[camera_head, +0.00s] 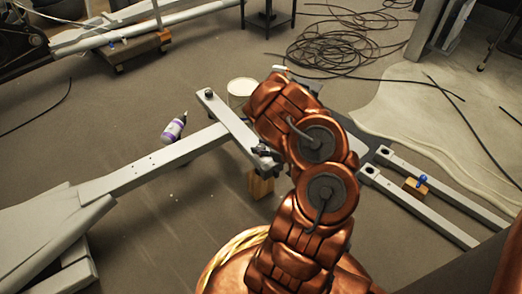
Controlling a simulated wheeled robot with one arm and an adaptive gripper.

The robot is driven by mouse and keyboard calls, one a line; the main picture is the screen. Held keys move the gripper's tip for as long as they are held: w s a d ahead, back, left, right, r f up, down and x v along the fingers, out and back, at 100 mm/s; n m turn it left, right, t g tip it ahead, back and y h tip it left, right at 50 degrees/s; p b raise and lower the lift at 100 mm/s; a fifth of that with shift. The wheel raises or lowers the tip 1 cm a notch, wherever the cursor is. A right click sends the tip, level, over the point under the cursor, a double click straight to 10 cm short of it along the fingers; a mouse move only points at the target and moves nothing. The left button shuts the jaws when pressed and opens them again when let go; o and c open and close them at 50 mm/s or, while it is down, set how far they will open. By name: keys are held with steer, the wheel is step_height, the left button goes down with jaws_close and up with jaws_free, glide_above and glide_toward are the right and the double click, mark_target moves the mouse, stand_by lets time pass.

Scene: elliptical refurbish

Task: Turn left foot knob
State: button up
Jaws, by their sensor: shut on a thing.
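A grey foot crossbar (229,121) lies across the end of the long grey frame rail (165,163). A small dark foot knob (209,94) sits at the crossbar's far left end. That knob is too small and covered to make out clearly.
A wooden block (260,184) stands under the crossbar's near end. A white bucket (240,90) and a purple-and-white bottle (174,127) are close by. Coiled black cable (330,50) lies behind. Grey rails (425,205) extend at right.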

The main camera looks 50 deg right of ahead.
steer(key=shift+w+r, duration=0.1)
stand_by(0.4)
steer(key=o, duration=1.2)
steer(key=shift+c, duration=0.2)
steer(key=v, duration=1.2)
